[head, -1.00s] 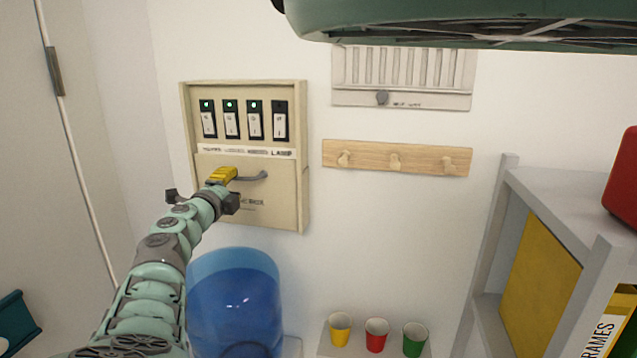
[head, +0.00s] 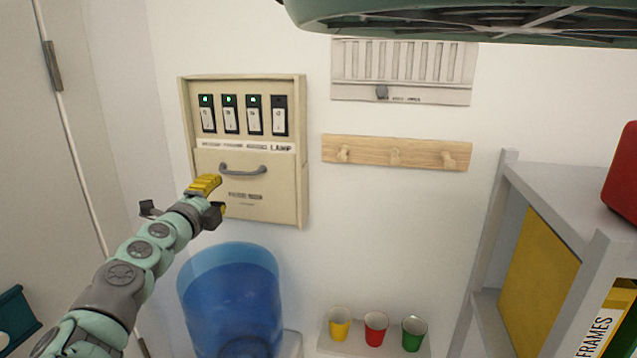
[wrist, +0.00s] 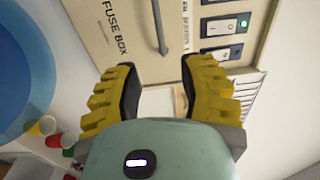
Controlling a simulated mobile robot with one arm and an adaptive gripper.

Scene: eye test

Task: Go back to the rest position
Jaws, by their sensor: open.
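My gripper (head: 212,197) has yellow fingers and is in front of the lower left part of the beige fuse box (head: 300,150) on the wall. In the wrist view my gripper (wrist: 160,85) shows its two fingers spread wide with nothing between them. The fuse box's grey handle (head: 243,170) is above and right of the fingers in the head view, and apart from them. In the wrist view the handle (wrist: 160,28) lies beyond the fingertips. The box's lower cover is closed. Of the switches above it, the three left ones show green lights and the rightmost (head: 280,116) shows none.
A blue water bottle (head: 232,300) stands below the fuse box, close under my arm. Yellow (head: 340,325), red (head: 376,328) and green (head: 414,333) cups stand on a ledge. A wooden peg rail (head: 370,153) and a vent (head: 400,75) are on the wall. Shelving (head: 600,205) stands right.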

